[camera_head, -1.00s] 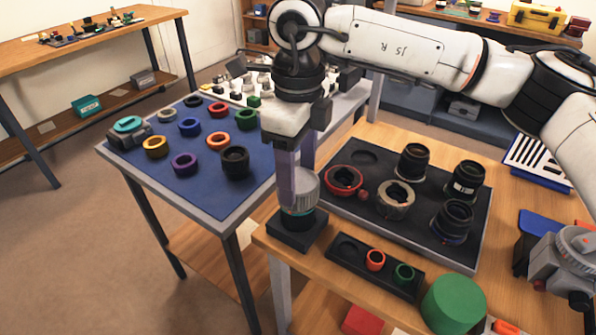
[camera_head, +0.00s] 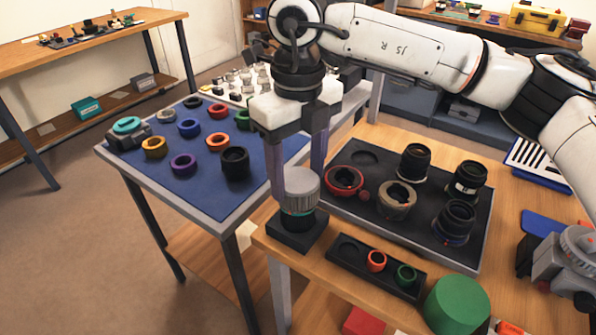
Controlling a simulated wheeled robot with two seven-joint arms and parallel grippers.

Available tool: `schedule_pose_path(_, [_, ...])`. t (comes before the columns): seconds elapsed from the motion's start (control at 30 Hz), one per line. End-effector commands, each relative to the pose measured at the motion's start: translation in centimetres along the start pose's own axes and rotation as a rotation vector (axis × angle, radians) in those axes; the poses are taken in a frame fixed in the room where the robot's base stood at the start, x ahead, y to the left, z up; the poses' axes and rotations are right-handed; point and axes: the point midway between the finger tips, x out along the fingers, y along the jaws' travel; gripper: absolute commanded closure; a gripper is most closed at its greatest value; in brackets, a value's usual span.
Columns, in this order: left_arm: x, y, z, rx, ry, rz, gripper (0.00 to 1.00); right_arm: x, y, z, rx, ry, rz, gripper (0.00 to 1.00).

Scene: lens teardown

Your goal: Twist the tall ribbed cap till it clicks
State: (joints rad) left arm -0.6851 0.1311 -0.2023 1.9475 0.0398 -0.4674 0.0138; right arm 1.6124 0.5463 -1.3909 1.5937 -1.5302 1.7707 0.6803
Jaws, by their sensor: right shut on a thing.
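The tall ribbed cap (camera_head: 301,186) is grey and upright, with a thin teal ring below it. It sits on a dark round part in a black square block (camera_head: 297,231) at the bench's front left corner. My right gripper (camera_head: 297,182) points straight down from above, one purple finger on the cap's left side and the other at its back right. It is shut on the cap; the far fingertip is partly hidden behind the cap. My left gripper is not in view.
A dark tray (camera_head: 372,212) with lenses and rings lies right of the cap. A small black tray (camera_head: 336,264) with red and green rings is in front, beside a green cylinder (camera_head: 456,305). A blue-topped table (camera_head: 215,200) with coloured rings stands left.

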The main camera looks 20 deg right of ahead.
Motion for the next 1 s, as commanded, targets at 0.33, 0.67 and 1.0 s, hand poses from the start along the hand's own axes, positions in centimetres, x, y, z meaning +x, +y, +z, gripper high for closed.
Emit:
schedule_pose_path(0.33, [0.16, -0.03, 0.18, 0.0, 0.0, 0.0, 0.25, 0.02, 0.02, 0.02, 0.107, 0.0, 0.0, 0.65])
schedule_pose_path(0.67, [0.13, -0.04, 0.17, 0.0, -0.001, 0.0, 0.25, 0.0, 0.02, 0.01, 0.106, 0.0, 0.0, 0.22])
schedule_pose_path(1.0, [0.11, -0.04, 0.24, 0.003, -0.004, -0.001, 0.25, 0.0, 0.02, 0.0, 0.105, 0.0, 0.0, 0.22])
